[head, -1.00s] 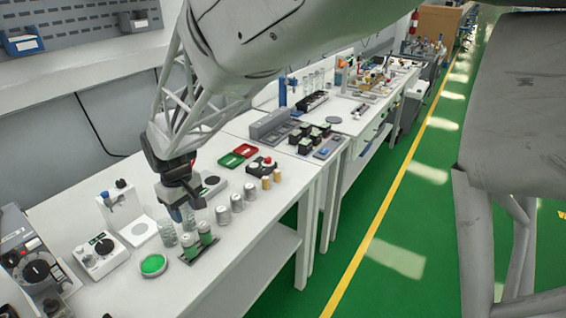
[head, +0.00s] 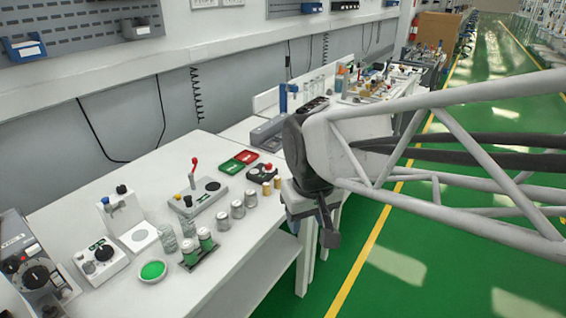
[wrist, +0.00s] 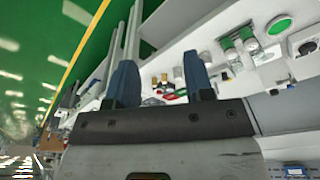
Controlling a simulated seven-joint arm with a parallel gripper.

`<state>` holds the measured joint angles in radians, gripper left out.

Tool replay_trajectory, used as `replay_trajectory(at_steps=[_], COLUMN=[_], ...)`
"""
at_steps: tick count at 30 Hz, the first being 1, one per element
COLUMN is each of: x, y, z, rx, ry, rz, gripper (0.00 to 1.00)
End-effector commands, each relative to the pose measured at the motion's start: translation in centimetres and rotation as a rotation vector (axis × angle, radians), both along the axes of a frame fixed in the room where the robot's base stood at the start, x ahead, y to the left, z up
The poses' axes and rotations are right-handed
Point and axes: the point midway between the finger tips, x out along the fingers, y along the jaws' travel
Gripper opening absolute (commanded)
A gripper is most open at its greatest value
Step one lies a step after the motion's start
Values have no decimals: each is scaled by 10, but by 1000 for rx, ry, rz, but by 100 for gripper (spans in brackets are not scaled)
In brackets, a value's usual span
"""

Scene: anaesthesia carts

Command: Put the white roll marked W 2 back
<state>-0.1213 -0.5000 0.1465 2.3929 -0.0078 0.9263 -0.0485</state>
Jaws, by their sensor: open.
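My gripper (head: 328,232) hangs over the front edge of the bench, near the aisle, to the right of the rolls and jars. In the wrist view my gripper (wrist: 160,82) has its two dark blue fingers apart with nothing between them. Several whitish-grey cylinders stand upright in a row on the white bench, such as a front one (head: 222,218), a middle one (head: 238,209) and a back one (head: 251,198). Two green-banded cylinders (head: 206,239) stand in a dark rack (head: 206,259). No W 2 mark is legible, so I cannot tell which is the roll.
A green round dish (head: 152,270), clear jars (head: 168,238) and a grey device with a red lever (head: 199,196) are nearby. Red and green trays (head: 238,162) and yellowish cylinders (head: 266,188) stand farther back. The bench's front left strip is clear.

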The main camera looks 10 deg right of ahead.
Motion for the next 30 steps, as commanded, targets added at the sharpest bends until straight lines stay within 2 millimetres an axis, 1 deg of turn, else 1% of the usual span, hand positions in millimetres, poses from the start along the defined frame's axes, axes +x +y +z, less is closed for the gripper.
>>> replay_trajectory(at_steps=[1, 6, 9, 12, 17, 30], x=[-14, -50, -65, -74, -79, -79], y=[-11, -34, -42, -46, -49, -48], z=[2, 1, -1, -1, -2, -2], rx=[3, 9, 12, 14, 14, 14], ry=[-12, -38, -47, -54, -56, -56], rz=[-32, -123, -160, -182, -194, -193], gripper=[48, 48, 48, 48, 48, 48])
